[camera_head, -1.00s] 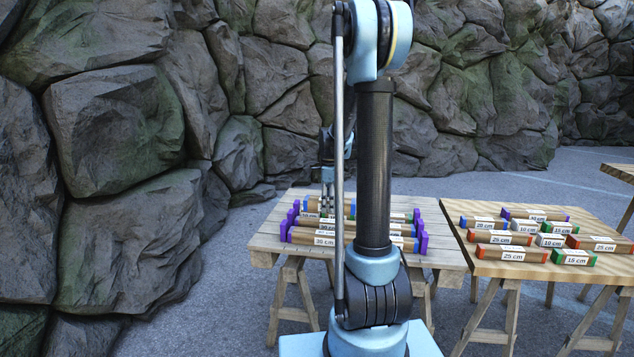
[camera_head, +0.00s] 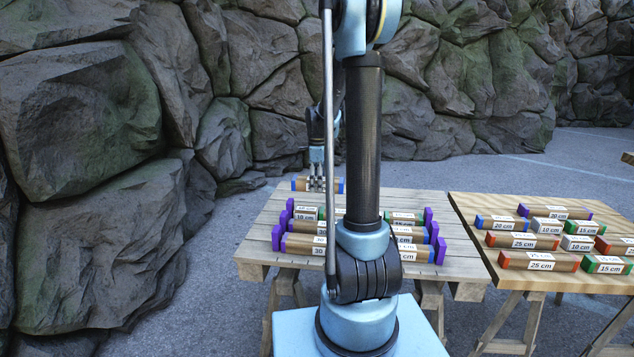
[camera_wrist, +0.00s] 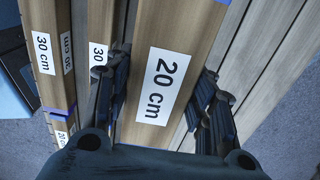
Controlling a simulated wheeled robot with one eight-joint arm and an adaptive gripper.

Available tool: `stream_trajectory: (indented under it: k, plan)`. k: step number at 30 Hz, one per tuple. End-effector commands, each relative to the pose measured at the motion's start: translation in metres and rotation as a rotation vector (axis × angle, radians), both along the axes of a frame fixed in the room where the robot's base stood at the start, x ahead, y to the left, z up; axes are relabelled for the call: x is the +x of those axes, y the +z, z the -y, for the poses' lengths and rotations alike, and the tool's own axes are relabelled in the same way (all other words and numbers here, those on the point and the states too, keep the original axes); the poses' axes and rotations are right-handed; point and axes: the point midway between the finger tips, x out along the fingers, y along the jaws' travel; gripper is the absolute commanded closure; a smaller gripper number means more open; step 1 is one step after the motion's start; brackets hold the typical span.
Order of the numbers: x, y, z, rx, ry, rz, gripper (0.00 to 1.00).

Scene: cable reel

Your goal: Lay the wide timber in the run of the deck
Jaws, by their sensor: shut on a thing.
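In the head view my gripper (camera_head: 317,183) is shut on a brown timber with blue ends (camera_head: 300,185), held at the far edge of the left trestle table (camera_head: 262,240). In the wrist view my gripper (camera_wrist: 158,88) has a finger on each side of this timber, and its label reads 20 cm (camera_wrist: 161,86). Rows of timbers lie on the left table between purple end blocks (camera_head: 277,237). They include a 10 cm piece (camera_head: 304,215), a 15 cm piece (camera_head: 405,221) and 30 cm timbers (camera_head: 301,243). My arm hides the middle of these rows.
A second trestle table (camera_head: 470,207) at the right carries several labelled timbers, including a 25 cm piece (camera_head: 540,261) and a purple-ended one (camera_head: 555,211). A rock wall (camera_head: 90,110) stands behind and at the left. Bare planks show along the left table's left side.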

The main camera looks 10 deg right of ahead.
Motion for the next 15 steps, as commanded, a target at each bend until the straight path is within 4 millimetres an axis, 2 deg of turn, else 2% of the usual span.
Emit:
stream_trajectory:
  k: [15]
  plan:
    - [0.001, -0.047, 0.007, 0.000, -0.009, 0.000, 0.81]
